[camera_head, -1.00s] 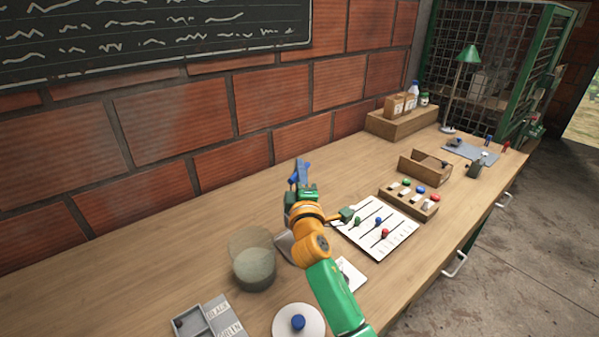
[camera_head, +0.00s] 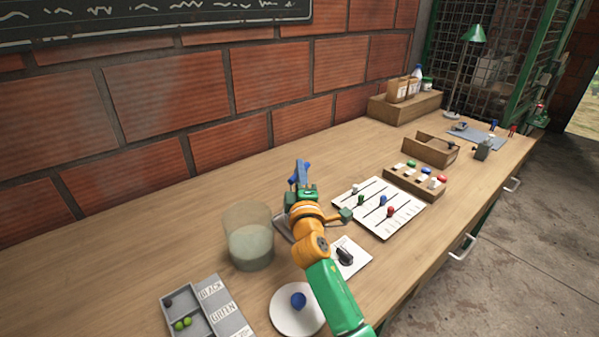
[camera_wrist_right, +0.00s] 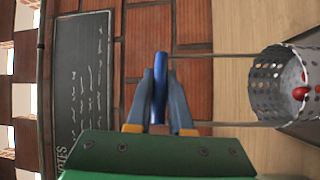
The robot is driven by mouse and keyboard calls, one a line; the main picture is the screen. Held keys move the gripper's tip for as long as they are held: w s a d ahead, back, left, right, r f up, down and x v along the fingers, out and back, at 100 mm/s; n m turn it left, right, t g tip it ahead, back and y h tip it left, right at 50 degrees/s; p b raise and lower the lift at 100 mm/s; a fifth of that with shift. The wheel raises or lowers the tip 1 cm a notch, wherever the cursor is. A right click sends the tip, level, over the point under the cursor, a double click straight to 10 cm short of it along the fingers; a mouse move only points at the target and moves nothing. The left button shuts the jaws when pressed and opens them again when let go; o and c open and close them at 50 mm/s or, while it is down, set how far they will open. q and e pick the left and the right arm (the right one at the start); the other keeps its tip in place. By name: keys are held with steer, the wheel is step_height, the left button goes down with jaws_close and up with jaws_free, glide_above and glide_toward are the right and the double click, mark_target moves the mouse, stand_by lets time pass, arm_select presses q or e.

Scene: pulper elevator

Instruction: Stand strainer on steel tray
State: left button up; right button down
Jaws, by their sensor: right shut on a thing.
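My right gripper (camera_head: 300,182) is shut on the blue handle of the strainer (camera_head: 300,168). In the right wrist view the blue handle (camera_wrist_right: 160,88) sits between the fingers, and thin wire rods run down to the perforated metal basket (camera_wrist_right: 272,88). Red fruits (camera_wrist_right: 302,92) lie in the basket. In the head view the gripper and arm hide the basket. A grey metal edge (camera_head: 283,229), apparently the steel tray, shows just left of the orange wrist; the rest is hidden. I cannot tell whether the basket touches it. My left gripper is not in view.
A glass vessel of cloudy liquid (camera_head: 248,243) stands close left of my arm. A white dish with a blue knob (camera_head: 288,312) and a grey sorting tray (camera_head: 240,326) are in front. A marked white board (camera_head: 402,222) lies right. The wall-side table left of the vessel is clear.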

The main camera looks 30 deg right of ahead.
steer(key=c, duration=0.7)
jaws_free()
steer(key=shift+c, duration=0.2)
steer(key=v, duration=0.7)
